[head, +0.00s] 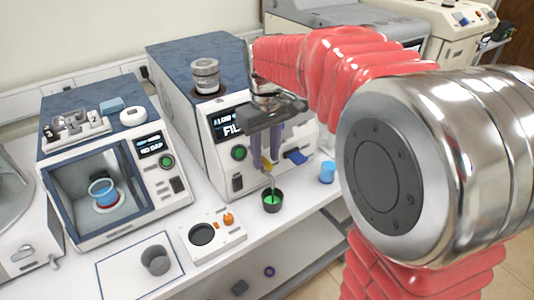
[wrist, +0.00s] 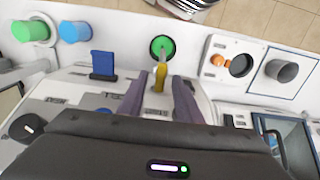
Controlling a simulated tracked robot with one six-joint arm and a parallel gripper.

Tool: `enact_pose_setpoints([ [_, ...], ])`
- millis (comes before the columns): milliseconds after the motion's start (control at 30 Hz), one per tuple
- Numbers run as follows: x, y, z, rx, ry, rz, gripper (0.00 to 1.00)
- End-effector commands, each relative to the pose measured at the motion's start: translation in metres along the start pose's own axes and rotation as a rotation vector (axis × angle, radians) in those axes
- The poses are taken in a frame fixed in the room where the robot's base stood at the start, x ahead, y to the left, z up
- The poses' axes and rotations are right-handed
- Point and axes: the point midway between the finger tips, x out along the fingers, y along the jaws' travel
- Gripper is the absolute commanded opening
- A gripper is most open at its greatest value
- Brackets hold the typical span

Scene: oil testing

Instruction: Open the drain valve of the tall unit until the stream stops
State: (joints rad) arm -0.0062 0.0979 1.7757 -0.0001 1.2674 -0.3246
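The tall unit (head: 182,75) is a white box with a blue top, a metal jar on it and a display partly hidden by my gripper. Its drain valve has a yellow handle (wrist: 159,79) above a dark cup (head: 272,202) holding green liquid. A thin greenish strand shows between spout and cup in the head view. My gripper (wrist: 160,77) is open, with one purple-grey finger on each side of the yellow handle. A gap shows on both sides of the handle in the wrist view. Contact cannot be told in the head view.
A blue paddle (wrist: 103,65) sits beside the valve. A blue cup (head: 327,172) and a green cup (wrist: 30,30) stand nearby. Left of the dark cup are a white plate with an orange knob (head: 228,219), a grey cup (head: 155,260) and a chamber unit (head: 62,205).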

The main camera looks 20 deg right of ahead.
Motion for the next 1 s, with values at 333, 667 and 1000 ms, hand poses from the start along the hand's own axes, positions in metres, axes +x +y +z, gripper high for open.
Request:
enact_pose_setpoints([
  [333, -0.043, 0.000, -0.001, 0.000, 0.004, 0.001, 0.31],
  [667, -0.101, 0.001, -0.002, 0.000, 0.005, 0.002, 0.31],
  [1000, -0.134, 0.001, -0.002, 0.000, 0.003, 0.001, 0.31],
])
